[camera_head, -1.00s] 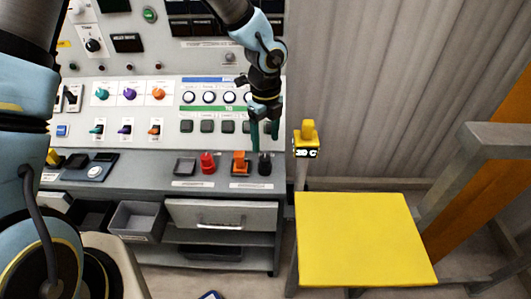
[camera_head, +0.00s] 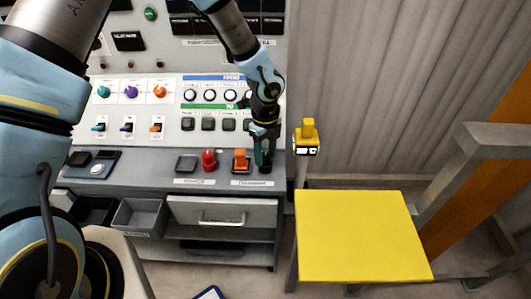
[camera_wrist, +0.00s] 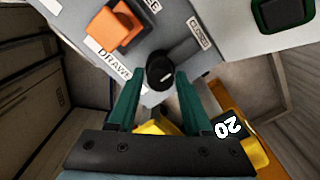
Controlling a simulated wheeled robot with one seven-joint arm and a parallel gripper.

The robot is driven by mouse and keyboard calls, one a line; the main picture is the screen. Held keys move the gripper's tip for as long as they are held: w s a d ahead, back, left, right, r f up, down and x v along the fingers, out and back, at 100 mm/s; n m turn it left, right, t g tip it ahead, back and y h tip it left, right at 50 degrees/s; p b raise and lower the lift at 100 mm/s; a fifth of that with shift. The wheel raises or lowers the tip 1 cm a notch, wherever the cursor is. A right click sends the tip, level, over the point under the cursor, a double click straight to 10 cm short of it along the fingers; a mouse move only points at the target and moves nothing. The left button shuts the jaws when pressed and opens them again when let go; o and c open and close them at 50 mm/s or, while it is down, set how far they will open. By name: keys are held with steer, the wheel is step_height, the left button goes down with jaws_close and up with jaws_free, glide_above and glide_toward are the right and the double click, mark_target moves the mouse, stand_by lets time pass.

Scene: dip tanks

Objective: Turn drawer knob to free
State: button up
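The black drawer knob (camera_wrist: 160,70) sits on the grey panel in the wrist view, beside the lettering "DRAW" and "CLOSED" and a partly hidden label ending in "EE". My gripper (camera_wrist: 157,78) is open, with its two green fingers apart on either side of the knob's near edge. The gap around the knob is visible, and I cannot tell how deep the fingers reach. In the head view my gripper (camera_head: 264,162) points down at the right end of the console ledge and partly hides the knob. The drawer (camera_head: 245,211) with a bar handle looks shut below.
An orange switch (camera_head: 241,160) stands close left of the knob, with a red button (camera_head: 209,160) farther left. A grey bin (camera_head: 139,217) sits at lower left.

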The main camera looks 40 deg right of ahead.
jaws_close()
steer(key=shift+n, duration=0.3)
steer(key=n+b, duration=0.2)
steer(key=n, duration=0.1)
steer(key=shift+f+n+b, duration=0.1)
steer(key=shift+n+b, duration=0.25)
steer(key=shift+n, duration=0.05)
steer(key=n+b, duration=0.2)
steer(key=n, duration=0.2)
steer(key=shift+w+n, duration=0.1)
steer(key=shift+n, duration=0.2)
steer(key=n+b, duration=0.2)
steer(key=n, duration=0.2)
steer(key=shift+n+b, duration=0.95)
steer(key=shift+n, duration=1.45)
steer(key=shift+o, duration=2)
jaws_free()
